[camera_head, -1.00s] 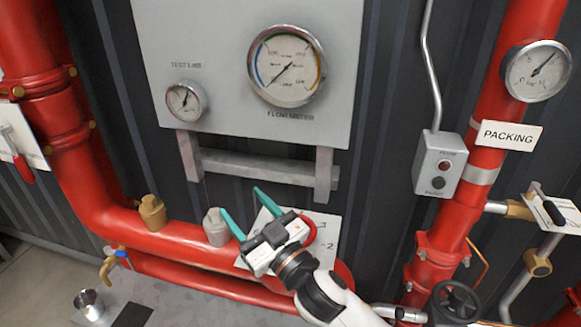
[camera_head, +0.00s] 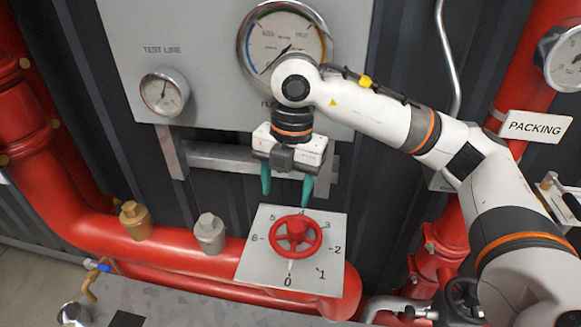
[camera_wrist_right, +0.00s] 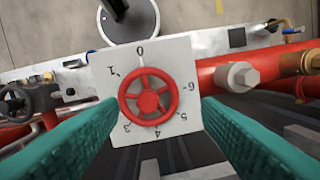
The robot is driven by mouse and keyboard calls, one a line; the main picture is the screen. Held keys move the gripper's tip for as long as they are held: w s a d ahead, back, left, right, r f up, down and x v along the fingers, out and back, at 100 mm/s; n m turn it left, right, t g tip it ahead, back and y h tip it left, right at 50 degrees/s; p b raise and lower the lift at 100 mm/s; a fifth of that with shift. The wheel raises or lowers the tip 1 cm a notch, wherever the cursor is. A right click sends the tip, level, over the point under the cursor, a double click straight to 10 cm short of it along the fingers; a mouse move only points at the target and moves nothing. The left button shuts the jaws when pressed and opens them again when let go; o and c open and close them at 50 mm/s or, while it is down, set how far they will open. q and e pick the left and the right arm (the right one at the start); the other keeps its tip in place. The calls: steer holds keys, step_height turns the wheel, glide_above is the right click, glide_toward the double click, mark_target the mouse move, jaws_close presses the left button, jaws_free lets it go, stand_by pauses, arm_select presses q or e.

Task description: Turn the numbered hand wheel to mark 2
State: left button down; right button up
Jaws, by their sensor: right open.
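The red numbered hand wheel (camera_head: 296,237) sits on a white plate (camera_head: 252,272) with marks 0 to 6 around it. A small white pointer below the wheel points at mark 0. My right gripper (camera_head: 286,197) is open and empty, fingers pointing down, just above the wheel in the head view. In the right wrist view the wheel (camera_wrist_right: 148,97) shows between the two green fingers of the gripper (camera_wrist_right: 158,104), with no visible contact. Mark 2 (camera_head: 337,249) is to the right of the wheel. My left gripper is not in view.
Red pipes (camera_head: 180,240) run behind and left of the plate, with a brass fitting (camera_head: 134,221) and a grey fitting (camera_head: 209,234). A gauge panel (camera_head: 205,60) is above. A black hand wheel (camera_head: 463,297) and a PACKING sign (camera_head: 535,127) are at the right.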

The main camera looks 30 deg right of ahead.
mark_target(296, 225)
steer(key=shift+m+h, duration=0.4)
steer(key=shift+h, duration=0.2)
steer(key=f+p, duration=0.1)
steer(key=f, duration=0.2)
steer(key=d+f+p, duration=0.1)
steer(key=f, duration=0.2)
steer(key=d+f+p, duration=0.1)
steer(key=f, duration=0.2)
steer(key=shift+w+d+f, duration=0.1)
steer(key=shift+f, duration=0.9)
steer(key=shift+c, duration=0.3)
